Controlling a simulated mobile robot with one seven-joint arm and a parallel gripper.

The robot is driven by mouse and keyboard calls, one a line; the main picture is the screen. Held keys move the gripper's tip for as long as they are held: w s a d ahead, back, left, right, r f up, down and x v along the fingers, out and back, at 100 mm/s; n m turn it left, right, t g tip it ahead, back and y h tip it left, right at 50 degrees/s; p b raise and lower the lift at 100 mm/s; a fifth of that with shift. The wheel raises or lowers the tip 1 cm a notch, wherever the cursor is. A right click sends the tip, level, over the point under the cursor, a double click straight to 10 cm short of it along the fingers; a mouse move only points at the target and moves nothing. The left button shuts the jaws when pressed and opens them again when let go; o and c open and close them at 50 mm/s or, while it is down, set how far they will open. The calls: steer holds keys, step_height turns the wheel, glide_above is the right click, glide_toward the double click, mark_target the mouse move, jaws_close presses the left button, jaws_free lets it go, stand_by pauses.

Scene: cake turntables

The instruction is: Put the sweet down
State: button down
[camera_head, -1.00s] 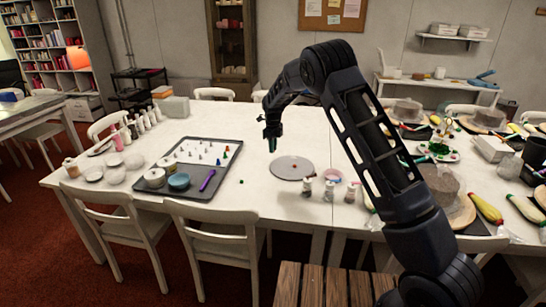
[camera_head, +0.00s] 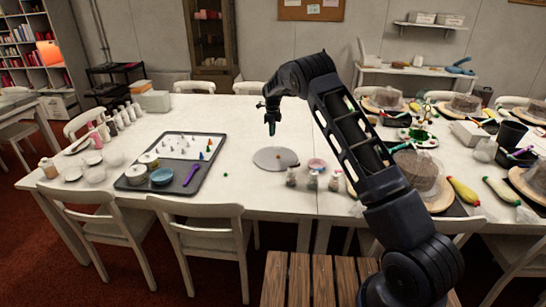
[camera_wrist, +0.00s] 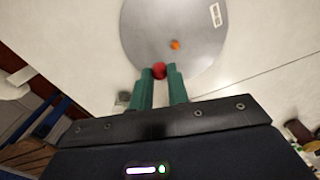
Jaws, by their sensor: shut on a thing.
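My gripper (camera_head: 270,128) is raised above the table, over the back part of a round grey turntable (camera_head: 262,161). In the wrist view, the green fingers of my gripper (camera_wrist: 160,82) are shut on a small red sweet (camera_wrist: 159,71) at their tips. The turntable (camera_wrist: 190,20) lies below, with a white label near its edge. An orange sweet (camera_wrist: 175,44) rests on it, also seen in the head view (camera_head: 278,156). The gap between the red sweet and the turntable is hard to judge.
A dark tray (camera_head: 190,183) with small cones, pots and a purple tool lies to the left. A small green sweet (camera_head: 226,174) lies on the bare table between tray and turntable. Small bottles (camera_head: 312,180) and a pink-rimmed bowl (camera_head: 317,164) stand close right of the turntable.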

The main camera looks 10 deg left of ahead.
mark_target(272, 160)
step_height(272, 160, down, 15)
steer(key=shift+r, duration=0.1)
stand_by(0.5)
steer(key=shift+f, duration=0.2)
steer(key=c, duration=1.3)
jaws_free()
steer(key=shift+c, duration=0.2)
